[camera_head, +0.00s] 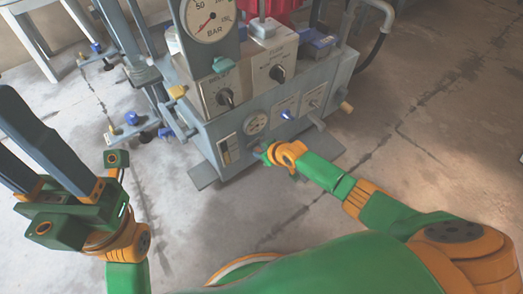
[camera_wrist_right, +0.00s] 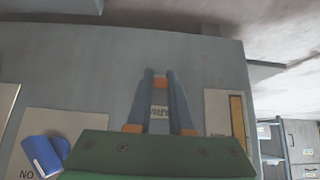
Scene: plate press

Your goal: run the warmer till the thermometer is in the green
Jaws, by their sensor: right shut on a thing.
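The warmer is on the front of a grey press (camera_head: 205,143). A pale panel with an upright strip, apparently the thermometer (camera_head: 228,149), is left of my right gripper (camera_head: 262,153). In the right wrist view its strip (camera_wrist_right: 238,121) looks yellow-orange; its reading is too small to tell. My right gripper (camera_wrist_right: 160,88) is shut at the front face on a small control, mostly hidden by the fingers. A partly covered label (camera_wrist_right: 159,112), seemingly reading WARM, shows between the fingers. My left gripper (camera_head: 10,132) is raised at the left, its long dark fingers apart and empty.
A large BAR gauge (camera_head: 209,18) stands on top of the press. Two black knobs (camera_head: 226,97) (camera_head: 278,72), a small dial (camera_head: 257,123) and a blue knob (camera_head: 286,114) are near. Open concrete floor (camera_head: 420,110) lies right.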

